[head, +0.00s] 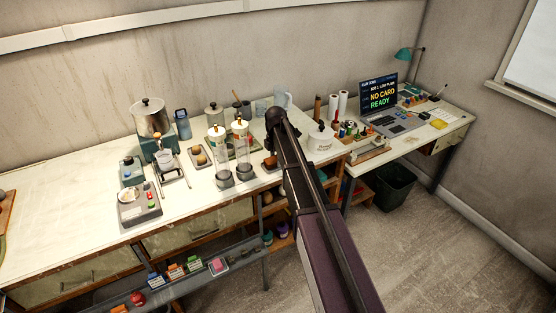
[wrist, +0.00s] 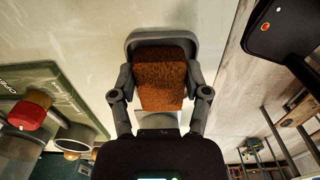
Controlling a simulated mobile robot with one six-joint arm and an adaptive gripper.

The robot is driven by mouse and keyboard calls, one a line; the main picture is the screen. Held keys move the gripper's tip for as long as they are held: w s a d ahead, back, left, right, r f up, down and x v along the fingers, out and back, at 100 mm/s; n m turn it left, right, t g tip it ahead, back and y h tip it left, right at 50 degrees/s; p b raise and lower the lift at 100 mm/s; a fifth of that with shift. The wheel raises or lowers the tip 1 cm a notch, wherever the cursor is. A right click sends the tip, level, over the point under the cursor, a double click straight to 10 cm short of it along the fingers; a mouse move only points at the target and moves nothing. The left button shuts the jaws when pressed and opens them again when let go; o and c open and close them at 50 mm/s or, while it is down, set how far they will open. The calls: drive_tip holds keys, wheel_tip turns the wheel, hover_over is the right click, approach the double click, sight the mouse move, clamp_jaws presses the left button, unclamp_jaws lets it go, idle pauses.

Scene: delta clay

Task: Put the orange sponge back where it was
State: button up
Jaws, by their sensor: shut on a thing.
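An orange-brown sponge (wrist: 160,78) sits between the two fingers of my gripper (wrist: 161,88) in the wrist view. My gripper is shut on it. A grey, round-cornered tray (wrist: 160,37) shows around the sponge's far end; I cannot tell whether the sponge touches it. In the head view, my dark arm reaches over the bench, and its wrist (head: 278,119) hides the fingers. A small brown block (head: 270,161) shows on the bench just left of my arm, likely the same sponge.
The pale bench (head: 75,213) is clear at its left. Two clear cylinders (head: 244,163) stand close left of my arm, and a white lidded pot (head: 321,139) stands to its right. A green mat (wrist: 62,88) lies left of my gripper. A laptop (head: 380,100) is farther right.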

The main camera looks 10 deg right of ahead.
sight(276, 158)
drive_tip(key=shift+f, duration=0.2)
drive_tip(key=o, duration=1.1)
drive_tip(key=shift+r, duration=0.2)
wheel_tip(276, 158, up, 12)
drive_tip(key=p, duration=1.2)
drive_tip(key=shift+s, duration=0.15)
